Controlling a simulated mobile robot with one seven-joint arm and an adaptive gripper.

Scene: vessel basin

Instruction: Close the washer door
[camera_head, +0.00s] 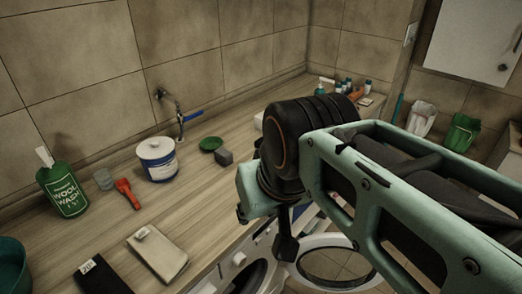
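The washer (222,274) stands under the wooden counter at the bottom of the view, and only part of its white front shows. Its round door (328,240), a white ring around a glass middle, stands open to the right of the dark drum opening (250,278). My green and black arm reaches in from the right and hides part of the counter edge and washer. The dark end of my gripper (286,246) points down close to the door's upper left side. I cannot tell whether it touches the door, or whether its fingers are open or shut.
On the counter (110,225) are a green wool wash bottle (63,190), a white and blue tub (158,160), a red-orange tool (128,193), a grey block (224,157) and folded cloths (157,252). Green (461,133) and white (421,118) bins are at the right.

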